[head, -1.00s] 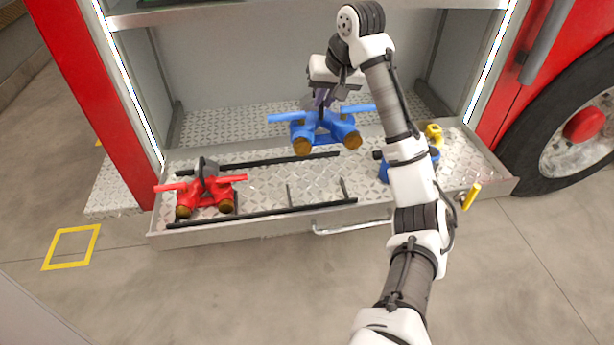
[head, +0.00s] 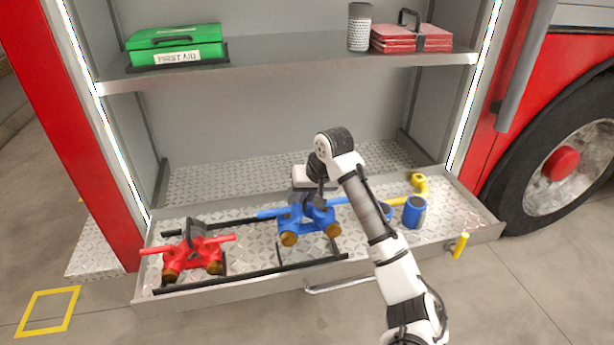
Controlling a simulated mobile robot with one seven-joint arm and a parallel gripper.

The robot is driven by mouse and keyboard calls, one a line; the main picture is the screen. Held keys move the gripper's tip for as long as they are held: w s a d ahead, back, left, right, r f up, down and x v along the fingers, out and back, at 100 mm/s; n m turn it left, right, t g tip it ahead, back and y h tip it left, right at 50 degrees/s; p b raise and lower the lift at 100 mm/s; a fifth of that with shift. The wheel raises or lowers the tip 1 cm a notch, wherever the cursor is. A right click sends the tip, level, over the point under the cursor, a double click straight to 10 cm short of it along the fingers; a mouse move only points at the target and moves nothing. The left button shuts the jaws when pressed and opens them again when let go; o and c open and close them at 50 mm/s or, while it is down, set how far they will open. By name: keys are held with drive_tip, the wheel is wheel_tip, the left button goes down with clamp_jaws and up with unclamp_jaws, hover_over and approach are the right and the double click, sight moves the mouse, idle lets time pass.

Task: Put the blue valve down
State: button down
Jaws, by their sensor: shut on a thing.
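The blue valve (head: 309,221), with two brown-capped outlets and blue side handles, is at the middle of the pulled-out metal drawer (head: 440,218) in the head view. It sits between the black rails, to the right of the red valve (head: 193,258). My gripper (head: 307,200) is above the blue valve and shut on its upper part. The fingertips are largely hidden by the valve and my wrist. The valve looks level and low at the drawer floor; I cannot tell whether it touches.
Blue cylindrical fittings (head: 414,212) and a yellow fitting (head: 418,182) lie right of my arm. A shelf (head: 300,68) above holds a green first aid case (head: 175,46), a patterned cylinder (head: 359,27) and red folded items (head: 411,38). A truck wheel (head: 565,165) stands at right.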

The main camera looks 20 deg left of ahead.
sight(307, 224)
drive_tip(key=shift+w+f+p, duration=0.1)
drive_tip(key=shift+f+p, duration=0.35)
drive_tip(key=shift+f, duration=3.2)
drive_tip(key=c, duration=1.8)
unclamp_jaws()
drive_tip(key=shift+f, duration=0.25)
drive_tip(key=o, duration=0.3)
drive_tip(key=shift+o, duration=0.2)
drive_tip(key=shift+r, duration=0.15)
